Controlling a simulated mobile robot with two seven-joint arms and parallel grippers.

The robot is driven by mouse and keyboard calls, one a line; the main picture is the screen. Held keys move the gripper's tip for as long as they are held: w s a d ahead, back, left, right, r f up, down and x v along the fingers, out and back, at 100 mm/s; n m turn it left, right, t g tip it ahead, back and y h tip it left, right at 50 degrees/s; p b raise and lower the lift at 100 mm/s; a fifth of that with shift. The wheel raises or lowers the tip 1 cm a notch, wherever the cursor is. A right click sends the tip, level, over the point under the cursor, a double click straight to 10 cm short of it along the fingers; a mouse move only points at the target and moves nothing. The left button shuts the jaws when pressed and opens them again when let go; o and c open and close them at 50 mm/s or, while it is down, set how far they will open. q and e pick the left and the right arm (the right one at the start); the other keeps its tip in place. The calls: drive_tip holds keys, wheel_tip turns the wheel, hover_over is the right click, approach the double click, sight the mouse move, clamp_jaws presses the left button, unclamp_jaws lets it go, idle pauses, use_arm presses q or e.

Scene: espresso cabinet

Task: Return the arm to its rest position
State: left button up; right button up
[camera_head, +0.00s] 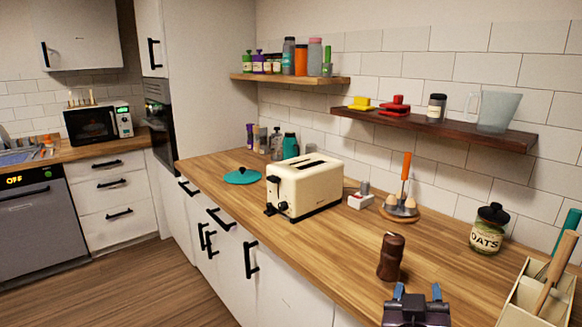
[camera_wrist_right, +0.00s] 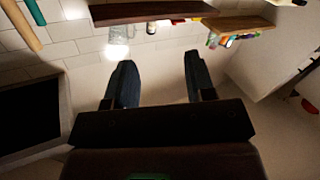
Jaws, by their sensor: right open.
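My right gripper (camera_head: 418,292) shows at the bottom of the head view, low and right of centre, over the front part of the wooden counter (camera_head: 345,240). Its two blue fingertips stand apart with nothing between them. My left gripper is not in either view.
A dark wall shelf (camera_head: 450,131) hangs above. Cabinet handles (camera_head: 250,260) jut from the front. The floor (camera_head: 150,285) at left is clear.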

wheel_tip(320, 180, down, 10)
drive_tip(key=a+n+y, duration=0.2)
drive_tip(key=n+y, duration=0.2)
drive_tip(key=y, duration=0.1)
drive_tip(key=s+d+f+g+y, duration=0.1)
drive_tip(key=s+d+f, duration=0.3)
drive_tip(key=s+f, duration=0.4)
drive_tip(key=s+d+f+m+g+y, duration=0.1)
drive_tip(key=s+d+f+g, duration=0.2)
drive_tip(key=s+f, duration=0.6)
wheel_tip(320, 180, down, 4)
drive_tip(key=shift+s+d+f+m+g, duration=0.2)
drive_tip(key=shift+s+d+m+g, duration=0.1)
drive_tip(key=shift+d, duration=0.05)
